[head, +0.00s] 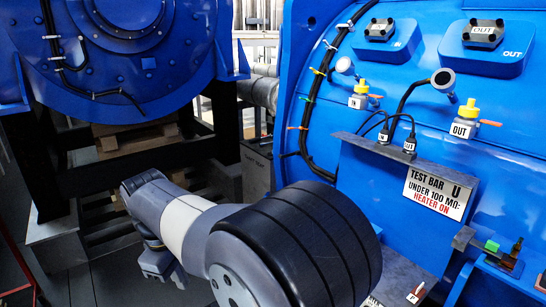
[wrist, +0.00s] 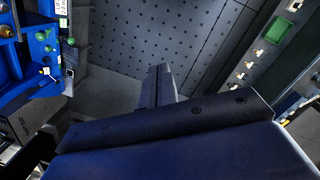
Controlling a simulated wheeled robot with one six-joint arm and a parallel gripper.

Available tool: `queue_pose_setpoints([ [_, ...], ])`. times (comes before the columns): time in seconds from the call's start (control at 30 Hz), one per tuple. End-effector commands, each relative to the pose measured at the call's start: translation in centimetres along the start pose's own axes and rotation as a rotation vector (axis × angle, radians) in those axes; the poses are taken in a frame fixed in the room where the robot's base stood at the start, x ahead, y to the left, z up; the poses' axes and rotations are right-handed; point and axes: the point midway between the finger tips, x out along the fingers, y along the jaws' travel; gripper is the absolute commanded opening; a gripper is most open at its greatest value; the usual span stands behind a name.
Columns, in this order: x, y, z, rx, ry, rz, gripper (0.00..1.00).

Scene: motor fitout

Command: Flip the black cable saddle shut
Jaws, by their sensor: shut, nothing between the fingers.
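My gripper (head: 163,268) hangs low at the left of centre in the head view, partly hidden behind my arm. Its fingers (wrist: 160,85) are together and empty in the wrist view, over a dark perforated floor. A black cable (head: 312,92) runs down the left edge of the right blue motor housing (head: 350,95), with white, yellow, green and orange fasteners along it. I cannot surely pick out the black cable saddle against the black cable. My gripper is well below and left of this cable, touching nothing that I can see.
Another blue machine (head: 130,55) stands on a dark frame at left. The floor (head: 100,278) is open at lower left.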

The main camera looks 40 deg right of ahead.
Motion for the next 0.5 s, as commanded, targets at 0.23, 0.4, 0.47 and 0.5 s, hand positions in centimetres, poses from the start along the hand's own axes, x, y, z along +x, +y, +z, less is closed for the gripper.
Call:
queue_pose_setpoints([
  [0.23,-2.0,3.2,-7.0,-0.223,-0.100,-0.008,0.00],
  [0.4,-2.4,4.0,-9.1,-0.299,-0.134,-0.014,0.00],
  [0.47,-2.4,4.1,-9.5,-0.311,-0.141,-0.016,0.00],
  [0.5,-2.5,4.1,-9.6,-0.316,-0.143,-0.016,0.00],
])
